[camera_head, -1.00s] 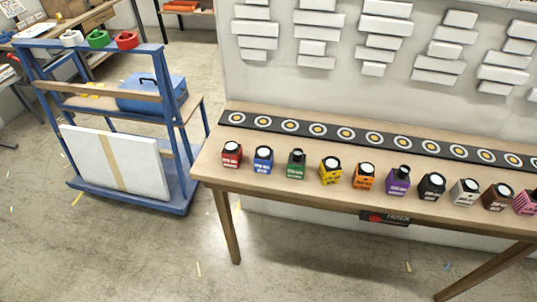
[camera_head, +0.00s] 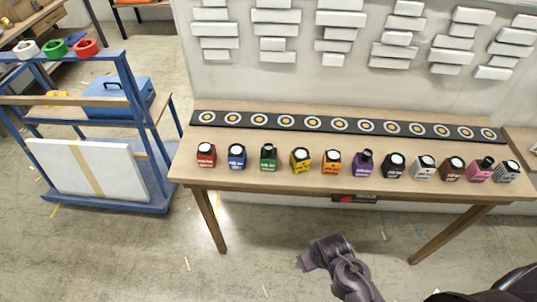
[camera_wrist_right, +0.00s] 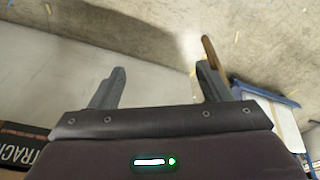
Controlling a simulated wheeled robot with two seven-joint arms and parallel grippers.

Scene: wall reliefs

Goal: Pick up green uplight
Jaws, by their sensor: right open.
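The green uplight (camera_head: 268,157) is a small green block with a dark top. It stands upright in the row on the wooden table, between the blue uplight (camera_head: 237,156) and the yellow uplight (camera_head: 301,160). My right gripper (camera_head: 312,256) is in front of the table, below its front edge and to the right of the green uplight, apart from it. In the right wrist view the right gripper (camera_wrist_right: 160,72) has its two fingers spread with nothing between them. That view shows floor and wall, no uplight. My left gripper is not in view.
More uplights, such as the red one (camera_head: 206,154) and orange one (camera_head: 331,161), crowd the row. A black strip with ringed discs (camera_head: 314,124) lies behind them. White wall blocks (camera_head: 275,30) hang above. A blue cart (camera_head: 155,140) stands left of the table (camera_head: 420,185).

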